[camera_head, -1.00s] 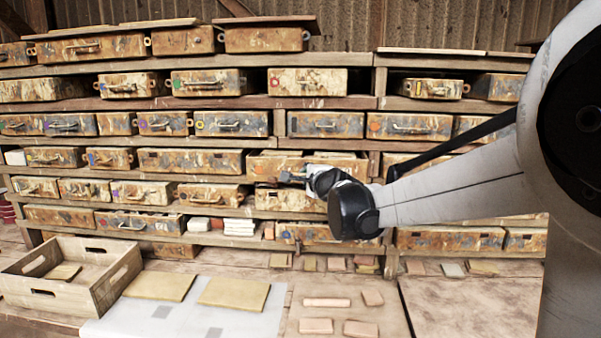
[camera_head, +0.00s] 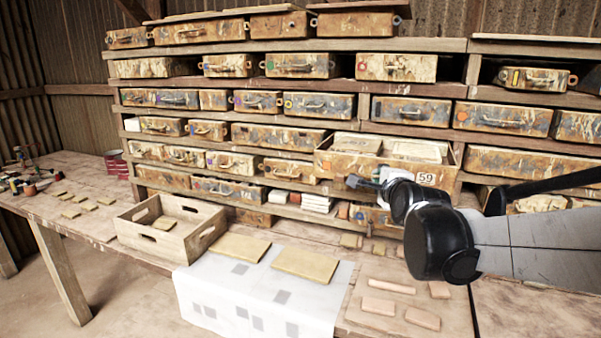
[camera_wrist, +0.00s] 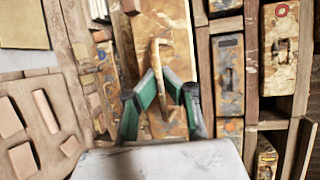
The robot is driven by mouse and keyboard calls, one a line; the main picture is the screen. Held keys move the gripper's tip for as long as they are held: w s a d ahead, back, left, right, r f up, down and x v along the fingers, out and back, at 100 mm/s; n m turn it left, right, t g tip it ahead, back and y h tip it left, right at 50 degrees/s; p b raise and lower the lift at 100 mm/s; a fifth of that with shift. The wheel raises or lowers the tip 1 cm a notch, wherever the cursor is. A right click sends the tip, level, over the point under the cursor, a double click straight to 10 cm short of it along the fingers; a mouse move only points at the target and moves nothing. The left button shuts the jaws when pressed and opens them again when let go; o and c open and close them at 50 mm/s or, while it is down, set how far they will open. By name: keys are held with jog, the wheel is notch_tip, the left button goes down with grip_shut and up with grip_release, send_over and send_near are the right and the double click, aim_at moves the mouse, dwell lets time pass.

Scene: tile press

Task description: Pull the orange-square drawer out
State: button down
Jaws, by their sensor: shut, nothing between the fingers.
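A worn tan drawer (camera_head: 335,163) with a "59" label stands well out from the rack in the head view, its open top showing pale tile stacks. My gripper (camera_head: 357,182) is at the drawer's front. In the wrist view its green-sided fingers (camera_wrist: 160,73) lie close together at the handle. They are shut, with nothing held between them; whether they touch the handle is unclear.
Rows of similar closed drawers (camera_head: 319,105) surround it. Below, the bench holds a wooden crate (camera_head: 205,241), yellowish slabs (camera_head: 304,264) on a white sheet (camera_head: 330,297), and small pink tiles (camera_head: 422,318). Loose tiles (camera_head: 316,202) sit on the shelf under the drawer.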

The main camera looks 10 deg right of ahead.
jog(key=c, duration=2.4)
grip_release()
jog(key=shift+f, duration=0.15)
jog(key=shift+o, duration=1.3)
jog(key=shift+s, duration=0.15)
jog(key=v, duration=1.2)
jog(key=s+a+f+n+g+y+b, duration=0.1)
jog(key=s+a+f+n+g, duration=0.3)
jog(key=s+f+n, duration=0.5)
jog(key=s+a+f+n+g+y+b, duration=0.1)
jog(key=s+a+f+n+g+b, duration=0.2)
jog(key=s+f+n, duration=0.6)
notch_tip(320, 180, down, 3)
jog(key=shift+a+r+n+g, duration=0.15)
jog(key=shift+a+n+g, duration=0.75)
jog(key=shift+a+n, duration=0.25)
